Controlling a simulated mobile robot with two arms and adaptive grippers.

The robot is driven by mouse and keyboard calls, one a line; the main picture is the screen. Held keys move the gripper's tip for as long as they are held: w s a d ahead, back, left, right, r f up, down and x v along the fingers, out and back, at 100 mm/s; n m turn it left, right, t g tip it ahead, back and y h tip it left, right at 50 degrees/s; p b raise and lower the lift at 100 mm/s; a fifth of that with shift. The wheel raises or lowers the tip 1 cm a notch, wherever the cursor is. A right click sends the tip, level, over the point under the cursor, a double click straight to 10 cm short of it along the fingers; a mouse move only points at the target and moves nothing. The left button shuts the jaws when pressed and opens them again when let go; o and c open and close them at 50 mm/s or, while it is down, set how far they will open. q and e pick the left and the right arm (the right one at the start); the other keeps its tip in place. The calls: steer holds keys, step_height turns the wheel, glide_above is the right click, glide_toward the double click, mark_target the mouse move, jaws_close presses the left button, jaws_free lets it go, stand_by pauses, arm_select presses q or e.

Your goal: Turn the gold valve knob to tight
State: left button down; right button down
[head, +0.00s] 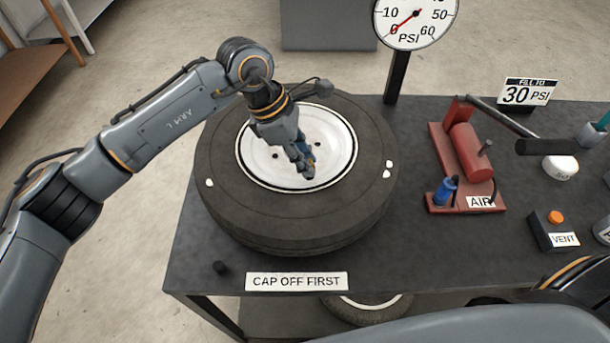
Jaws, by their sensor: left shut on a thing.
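My left gripper (304,166) reaches down over the white wheel rim (335,135) of the tyre (260,235) lying flat on the table. Its fingers are closed near the right-centre of the rim, on something that they and the hand hide. A bit of blue shows at the fingers; I cannot tell what it belongs to. I cannot make out a gold valve knob; the hand covers that part of the rim. My right gripper is not in view.
A dial gauge (415,20) stands behind the tyre, its needle near 0. At right are a red pump (470,150) with a blue fitting (445,190), a vent box (552,232) with an orange button, and a "30 PSI" sign (527,93).

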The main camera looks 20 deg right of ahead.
arm_select(q)
steer(key=m+b, duration=0.2)
steer(key=b, duration=0.1)
steer(key=m+g+y+b, duration=0.1)
steer(key=shift+w+d+f+m, duration=0.1)
steer(key=shift+w+f+m, duration=0.1)
steer(key=shift+f+m, duration=0.1)
steer(key=shift+d+r+m+g+y+b, duration=0.15)
steer(key=shift+m+g+y+b, duration=0.2)
steer(key=shift+m+b, duration=0.8)
steer(key=shift+w+r+m+g+y+b, duration=0.1)
steer(key=shift+m+g+y+b, duration=0.25)
steer(key=shift+m, duration=0.8)
steer(key=c, duration=1.2)
jaws_free()
steer(key=shift+r, duration=0.15)
